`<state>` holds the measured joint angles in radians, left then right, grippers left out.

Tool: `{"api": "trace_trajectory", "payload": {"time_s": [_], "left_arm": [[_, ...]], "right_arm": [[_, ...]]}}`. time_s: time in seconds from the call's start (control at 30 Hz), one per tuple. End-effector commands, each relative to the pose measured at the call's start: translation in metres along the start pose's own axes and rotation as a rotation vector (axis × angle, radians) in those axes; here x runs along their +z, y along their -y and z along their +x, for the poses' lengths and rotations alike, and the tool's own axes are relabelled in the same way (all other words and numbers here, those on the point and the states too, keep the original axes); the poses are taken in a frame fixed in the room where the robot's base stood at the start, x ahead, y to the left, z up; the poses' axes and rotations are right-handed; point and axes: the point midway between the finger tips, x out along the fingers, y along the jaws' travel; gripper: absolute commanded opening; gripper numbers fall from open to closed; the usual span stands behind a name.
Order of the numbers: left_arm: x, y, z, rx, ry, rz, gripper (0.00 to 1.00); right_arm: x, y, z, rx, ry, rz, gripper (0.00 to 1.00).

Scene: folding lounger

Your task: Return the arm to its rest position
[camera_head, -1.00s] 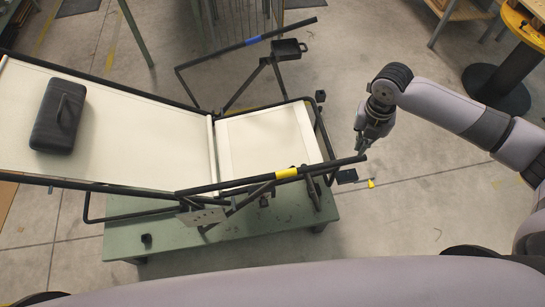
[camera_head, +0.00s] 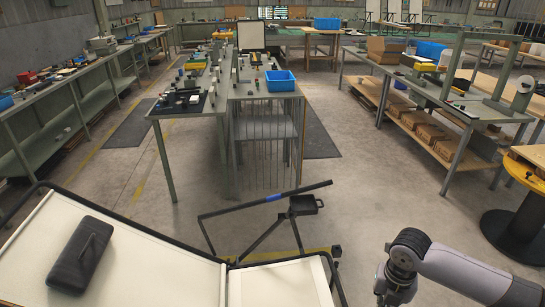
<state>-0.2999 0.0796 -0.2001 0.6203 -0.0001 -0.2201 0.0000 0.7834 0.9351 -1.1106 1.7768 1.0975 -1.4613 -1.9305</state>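My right arm comes in from the right, and its gripper (camera_head: 395,286) hangs down at the bottom edge of the head view, right of the lounger. Its fingertips are cut off or too small to tell open from shut. I see nothing held in it. The folding lounger (camera_head: 165,268) has cream panels and a black tube frame and fills the lower left. A dark case (camera_head: 82,255) lies on its panel. A black bar with a blue band (camera_head: 274,198) stands out beyond it. My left gripper is out of view.
A long workbench (camera_head: 180,109) with tools and a blue bin (camera_head: 280,81) stands ahead. Shelved benches (camera_head: 440,110) stand at the right, near a round yellow-topped stand (camera_head: 510,215). Another bench (camera_head: 75,82) runs along the left. The floor between the lounger and the right benches is clear.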

Motion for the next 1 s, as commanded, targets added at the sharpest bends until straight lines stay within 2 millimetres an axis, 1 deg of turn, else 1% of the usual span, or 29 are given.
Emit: {"api": "trace_trajectory", "payload": {"time_s": [0.07, 0.17, 0.27, 0.3, 0.37, 0.4, 0.47, 0.5, 0.57, 0.6, 0.7, 0.8, 0.87, 1.0], "left_arm": [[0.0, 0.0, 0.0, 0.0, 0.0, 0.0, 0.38], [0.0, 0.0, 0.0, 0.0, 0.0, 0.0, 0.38], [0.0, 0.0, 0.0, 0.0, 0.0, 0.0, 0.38], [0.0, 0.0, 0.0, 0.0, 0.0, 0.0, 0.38], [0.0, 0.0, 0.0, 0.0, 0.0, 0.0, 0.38], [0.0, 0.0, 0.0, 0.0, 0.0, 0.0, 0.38], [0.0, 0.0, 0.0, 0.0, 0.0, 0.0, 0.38], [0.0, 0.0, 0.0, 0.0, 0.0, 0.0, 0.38], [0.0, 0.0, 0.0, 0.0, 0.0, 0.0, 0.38], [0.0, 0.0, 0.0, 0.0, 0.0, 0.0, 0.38], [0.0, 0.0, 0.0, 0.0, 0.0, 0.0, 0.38], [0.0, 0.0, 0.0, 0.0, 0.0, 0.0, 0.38], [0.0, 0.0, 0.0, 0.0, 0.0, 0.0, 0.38], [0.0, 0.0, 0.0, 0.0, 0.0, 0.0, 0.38]], "right_arm": [[-0.012, -0.011, 0.006, 0.014, -0.006, 0.017, 0.0], [-0.04, -0.036, 0.018, 0.056, -0.011, 0.096, 0.0], [-0.081, -0.071, 0.027, 0.133, -0.024, 0.256, 0.0], [-0.097, -0.084, 0.028, 0.171, -0.032, 0.344, 0.0], [-0.119, -0.1, 0.028, 0.227, -0.05, 0.493, 0.0], [-0.131, -0.108, 0.026, 0.263, -0.066, 0.603, 0.0], [-0.147, -0.116, 0.023, 0.31, -0.091, 0.781, 0.0], [-0.156, -0.118, 0.02, 0.339, -0.11, 0.91, 0.0], [-0.167, -0.116, 0.017, 0.373, -0.138, 1.113, 0.0], [-0.171, -0.112, 0.015, 0.39, -0.152, 1.248, 0.0], [-0.178, -0.095, 0.012, 0.412, -0.174, 1.542, 0.0], [-0.183, -0.075, 0.011, 0.419, -0.177, 1.781, 0.0], [-0.186, -0.063, 0.011, 0.419, -0.174, 1.905, 0.0], [-0.193, -0.032, 0.011, 0.412, -0.15, 2.169, 0.0]]}}
